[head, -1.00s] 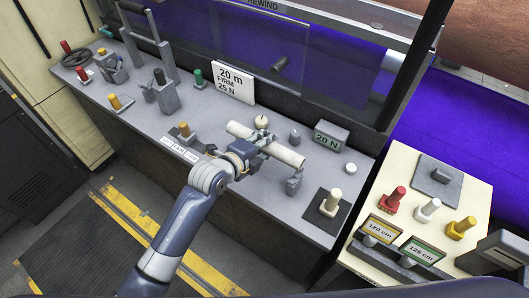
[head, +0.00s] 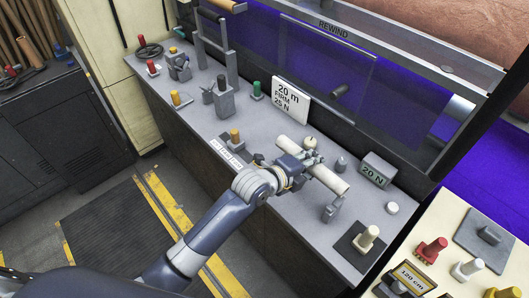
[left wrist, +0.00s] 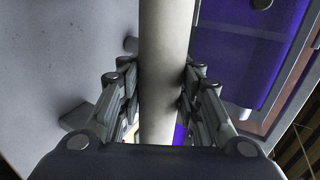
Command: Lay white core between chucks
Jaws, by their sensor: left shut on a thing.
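The white core (head: 328,178) is a pale plain tube held slantwise over the grey bench top. My left gripper (head: 309,158) is shut around the core near its middle, and both ends stick out. In the left wrist view the core (left wrist: 166,50) runs straight up the picture between the fingers (left wrist: 160,100). A small grey bracket (head: 332,209) stands near the core's lower right end, and a grey knob (head: 341,163) is beyond it. I cannot tell for sure which parts are the chucks. My right gripper is not in view.
The "20 m FIRM 25 N" sign (head: 291,100) and a clear guard (head: 325,60) stand behind the bench. A "20 N" box (head: 377,169) is to the right. A cream-knobbed post (head: 368,237) stands at the front right. Several coloured knobs line the left.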

